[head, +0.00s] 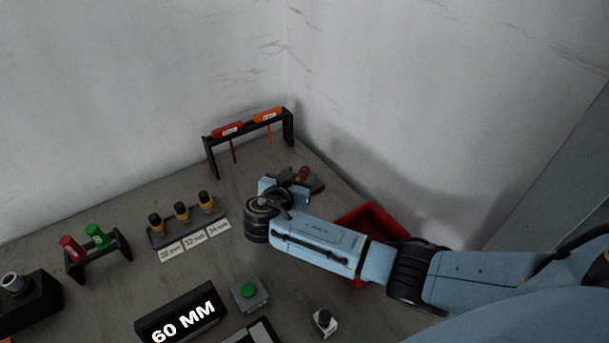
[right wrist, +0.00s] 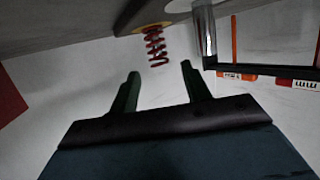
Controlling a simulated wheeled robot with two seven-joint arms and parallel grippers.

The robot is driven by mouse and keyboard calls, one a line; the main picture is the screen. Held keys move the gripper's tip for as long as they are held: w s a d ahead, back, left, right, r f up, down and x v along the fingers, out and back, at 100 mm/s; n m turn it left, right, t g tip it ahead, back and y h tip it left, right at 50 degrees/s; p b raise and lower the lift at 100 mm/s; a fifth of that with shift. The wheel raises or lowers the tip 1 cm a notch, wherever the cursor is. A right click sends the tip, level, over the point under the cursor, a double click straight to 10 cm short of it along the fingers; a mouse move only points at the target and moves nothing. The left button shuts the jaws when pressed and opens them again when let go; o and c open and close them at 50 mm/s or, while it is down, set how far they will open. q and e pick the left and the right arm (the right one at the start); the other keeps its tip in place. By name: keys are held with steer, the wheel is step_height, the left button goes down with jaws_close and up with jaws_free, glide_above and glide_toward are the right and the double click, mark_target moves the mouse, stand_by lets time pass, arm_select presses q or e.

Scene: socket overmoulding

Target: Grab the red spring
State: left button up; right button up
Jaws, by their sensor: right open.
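The red spring (right wrist: 156,47) shows as a coil in the right wrist view, its base at a yellow-orange ring. In the head view a small red piece (head: 304,174), likely the spring, shows just beyond my right gripper. My right gripper (right wrist: 162,76) is open. Its two dark fingers point toward the spring, with nothing between them, and the spring lies beyond the fingertips. In the head view my right gripper (head: 290,191) is partly hidden by its own wrist. My left gripper is in neither view.
A shiny metal cylinder (right wrist: 203,35) stands beside the spring. A black rack (head: 250,131) holds red and orange screwdrivers near the wall corner. A red bin (head: 372,217) lies partly under my right arm. A green button box (head: 249,293) and a "60 MM" display (head: 180,318) are nearer.

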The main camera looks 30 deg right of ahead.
steer(key=shift+x, duration=1.1)
jaws_close()
